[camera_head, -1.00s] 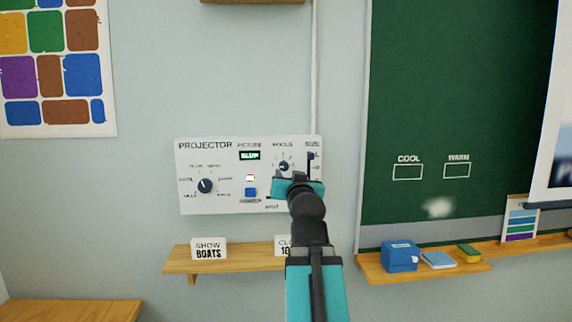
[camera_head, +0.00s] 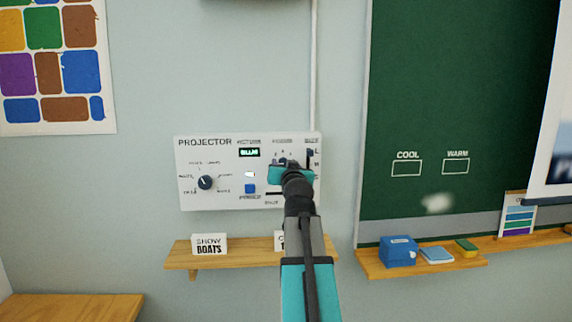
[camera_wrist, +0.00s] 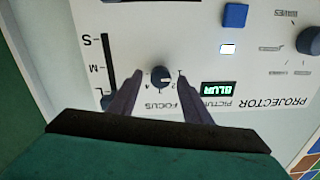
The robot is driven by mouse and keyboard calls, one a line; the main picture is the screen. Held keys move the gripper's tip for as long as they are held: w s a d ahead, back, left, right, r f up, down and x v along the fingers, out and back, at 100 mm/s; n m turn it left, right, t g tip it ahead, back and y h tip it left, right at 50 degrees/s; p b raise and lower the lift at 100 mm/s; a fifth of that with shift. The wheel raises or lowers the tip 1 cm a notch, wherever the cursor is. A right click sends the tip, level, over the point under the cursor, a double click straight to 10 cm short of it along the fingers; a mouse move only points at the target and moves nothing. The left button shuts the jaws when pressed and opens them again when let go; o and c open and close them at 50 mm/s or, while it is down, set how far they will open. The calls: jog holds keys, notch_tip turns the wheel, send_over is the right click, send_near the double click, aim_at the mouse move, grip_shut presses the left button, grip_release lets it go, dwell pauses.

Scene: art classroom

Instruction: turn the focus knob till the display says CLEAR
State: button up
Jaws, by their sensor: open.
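The white projector panel (camera_head: 222,190) is on the wall. Its focus knob (camera_wrist: 162,76) is a small dark round dial with a numbered scale, seen upside down in the wrist view. The picture display (camera_head: 249,152) glows green and reads BLUR; it also shows in the wrist view (camera_wrist: 218,88). My gripper (camera_wrist: 159,73) is open, with one fingertip on each side of the focus knob and a gap to it on both sides. I cannot tell how deep the fingertips reach. In the head view my gripper (camera_head: 290,167) hides most of the knob.
A larger dial (camera_head: 205,182), a blue button (camera_head: 250,188) and a size slider (camera_wrist: 107,70) are on the same panel. Below is a wooden shelf (camera_head: 220,259) with a SHOW BOATS card (camera_head: 209,244) and another card partly behind my arm. A chalkboard (camera_head: 455,100) is at right.

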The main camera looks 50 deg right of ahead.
jog(key=shift+w+d, duration=0.2)
jog(key=shift+w, duration=0.05)
jog(key=c, duration=1)
jog(key=shift+d, duration=0.35)
jog(key=shift+c, duration=0.3)
jog(key=shift+a, duration=0.35)
jog(key=shift+f, duration=0.1)
